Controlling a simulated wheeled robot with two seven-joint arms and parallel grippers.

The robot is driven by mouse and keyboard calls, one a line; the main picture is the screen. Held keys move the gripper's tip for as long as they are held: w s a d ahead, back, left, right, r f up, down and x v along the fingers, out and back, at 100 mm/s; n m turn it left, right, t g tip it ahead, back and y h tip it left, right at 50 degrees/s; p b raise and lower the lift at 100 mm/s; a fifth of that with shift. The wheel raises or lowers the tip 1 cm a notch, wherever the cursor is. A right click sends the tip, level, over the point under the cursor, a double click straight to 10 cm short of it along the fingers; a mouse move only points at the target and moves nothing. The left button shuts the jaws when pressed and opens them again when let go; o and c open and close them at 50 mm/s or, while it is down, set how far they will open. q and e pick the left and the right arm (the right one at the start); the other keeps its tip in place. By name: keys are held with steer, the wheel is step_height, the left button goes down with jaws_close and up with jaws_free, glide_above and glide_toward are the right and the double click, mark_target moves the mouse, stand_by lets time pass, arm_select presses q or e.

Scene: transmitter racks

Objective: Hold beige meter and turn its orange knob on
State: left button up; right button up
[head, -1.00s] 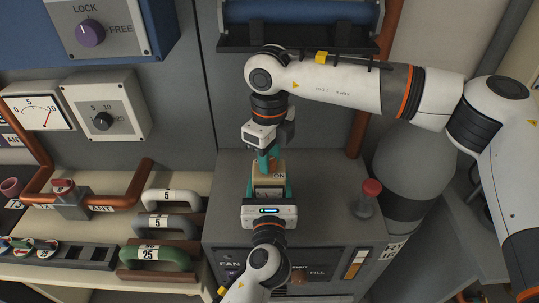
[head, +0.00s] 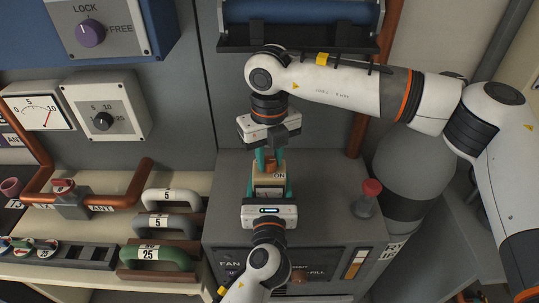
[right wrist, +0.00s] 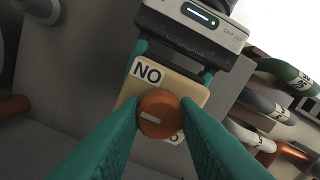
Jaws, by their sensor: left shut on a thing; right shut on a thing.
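My left gripper (head: 269,188) comes from below in the head view and is shut on the meter's sides. My right gripper (head: 270,163) comes from above and is shut on the orange knob (head: 270,167). The beige plate (right wrist: 190,88) shows an upside-down ON label and another partly hidden one.
The grey cabinet (head: 325,190) lies beneath, with a red-capped post (head: 367,195) at right. Several handles stand at left, including a green one (head: 155,257). Copper pipes (head: 120,190) and a panel meter (head: 40,108) are farther left. A blue roller (head: 300,12) is behind.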

mark_target(270, 159)
steer(key=shift+w+r, duration=0.1)
steer(key=shift+w, duration=0.05)
steer(key=o, duration=1)
step_height(270, 159, up, 12)
steer(key=shift+f, duration=0.1)
arm_select(q)
steer(key=o, duration=1.4)
steer(key=shift+o, duration=0.2)
